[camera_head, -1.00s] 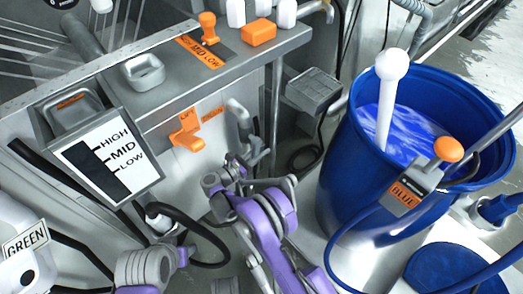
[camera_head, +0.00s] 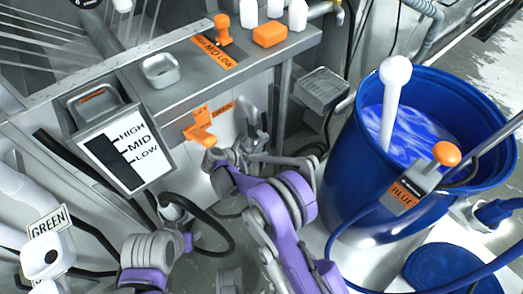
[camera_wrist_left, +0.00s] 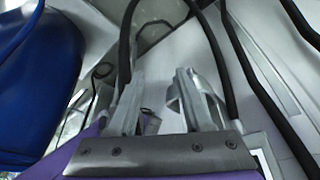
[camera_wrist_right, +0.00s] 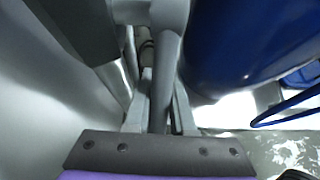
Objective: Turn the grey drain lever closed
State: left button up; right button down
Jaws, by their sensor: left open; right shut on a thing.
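My right gripper (camera_head: 238,158) is at the front of the grey machine, just below and right of the orange lift handle (camera_head: 200,133). In the right wrist view it is shut on a grey bar (camera_wrist_right: 166,75), which appears to be the drain lever. My left gripper (camera_wrist_left: 160,105) is open and empty in the left wrist view. Its fingertips are not clear in the head view.
A blue tub (camera_head: 345,165) with a white stirrer (camera_head: 388,110) stands right of my right arm. A level sign (camera_head: 125,150) is on the left. A black hose (camera_head: 215,225) loops below the machine.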

jog(key=shift+s+a, duration=0.1)
dwell(0.3)
jog(key=c, duration=0.8)
grip_release()
jog(key=shift+o, duration=0.2)
jog(key=shift+p+v, duration=0.55)
jog(key=shift+v, duration=3.2)
jog(key=shift+r, duration=0.1)
